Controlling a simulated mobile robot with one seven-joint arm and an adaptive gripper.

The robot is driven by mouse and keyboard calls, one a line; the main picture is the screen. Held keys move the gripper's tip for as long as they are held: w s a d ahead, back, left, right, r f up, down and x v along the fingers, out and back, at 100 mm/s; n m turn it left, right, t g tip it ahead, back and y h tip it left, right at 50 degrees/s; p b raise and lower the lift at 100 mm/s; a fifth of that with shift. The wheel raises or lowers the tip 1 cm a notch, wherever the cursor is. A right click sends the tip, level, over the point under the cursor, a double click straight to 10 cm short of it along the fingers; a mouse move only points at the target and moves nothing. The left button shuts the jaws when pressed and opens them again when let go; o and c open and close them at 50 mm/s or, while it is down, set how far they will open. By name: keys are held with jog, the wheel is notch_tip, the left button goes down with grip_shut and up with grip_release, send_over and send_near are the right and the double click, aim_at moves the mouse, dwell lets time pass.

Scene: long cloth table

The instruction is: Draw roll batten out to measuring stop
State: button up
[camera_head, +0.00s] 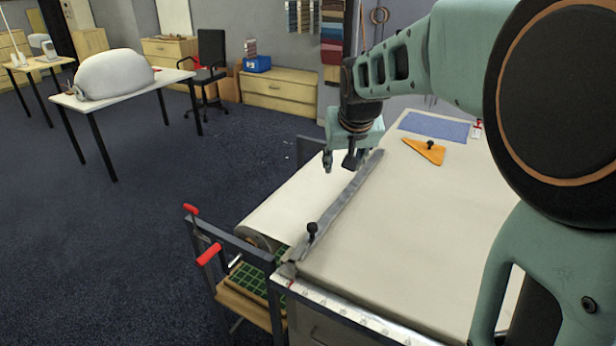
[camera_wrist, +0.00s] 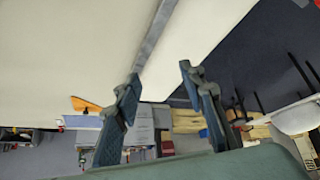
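A long grey bar, which looks like the roll batten (camera_head: 345,203), lies across the left end of the cream cloth on the table, with a black knob (camera_head: 312,230) near its front end. My gripper (camera_head: 339,165) is above the bar's far part, pointing down, its fingers apart and empty. In the wrist view, my gripper (camera_wrist: 160,78) shows a clear gap between its fingertips, and the grey bar (camera_wrist: 158,35) runs beyond them. An orange triangular piece with a black knob (camera_head: 424,150) lies farther back on the cloth; I cannot tell whether it is the measuring stop.
A cloth roll (camera_head: 262,241) hangs at the table's left end, beside a dark frame with red handles (camera_head: 209,254) and a green gridded tray (camera_head: 250,278). A marked rule (camera_head: 340,307) follows the front edge. A blue sheet (camera_head: 434,126) lies at the back. The middle cloth is clear.

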aim_at(312, 226)
jog(key=s+a+f+n+g, duration=0.2)
jog(key=s+a+f, duration=0.3)
jog(key=f, duration=0.3)
jog(key=shift+y, duration=0.4)
jog(key=x, duration=1)
jog(key=shift+w+a+f, duration=0.15)
jog(key=shift+a+f, duration=0.05)
jog(key=shift+a, duration=0.05)
grip_shut()
